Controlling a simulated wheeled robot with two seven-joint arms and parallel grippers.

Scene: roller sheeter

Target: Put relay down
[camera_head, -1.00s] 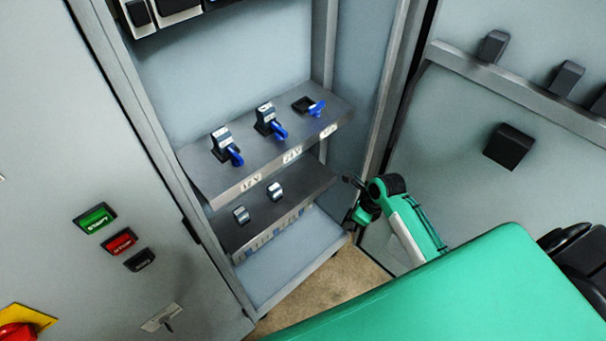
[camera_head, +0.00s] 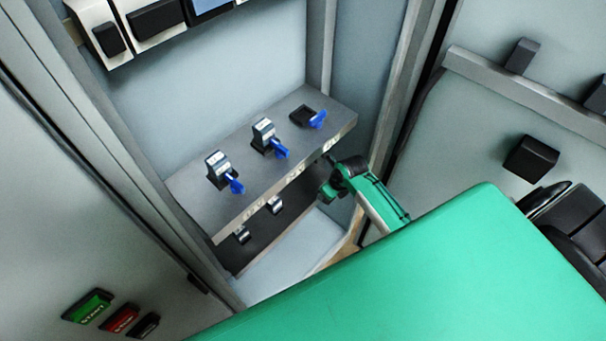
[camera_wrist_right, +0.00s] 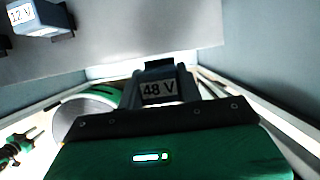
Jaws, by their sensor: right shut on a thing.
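My right gripper (camera_head: 328,180) is at the right end of the lower dark shelf (camera_head: 240,260), below the front edge of the upper shelf (camera_head: 230,215). In the right wrist view the gripper (camera_wrist_right: 160,85) is shut on a dark relay labelled 48 V (camera_wrist_right: 158,92). The held relay cannot be made out in the head view. Two relays (camera_head: 242,235) (camera_head: 275,205) sit on the lower shelf. A 12 V relay (camera_wrist_right: 40,17) shows at the top left of the wrist view.
The upper shelf carries two relays (camera_head: 218,165) (camera_head: 264,132) with blue levers and, at its right end, an empty black socket (camera_head: 303,116) with a blue lever (camera_head: 318,119). Cabinet walls close in on both sides. Push buttons (camera_head: 88,306) are at lower left.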

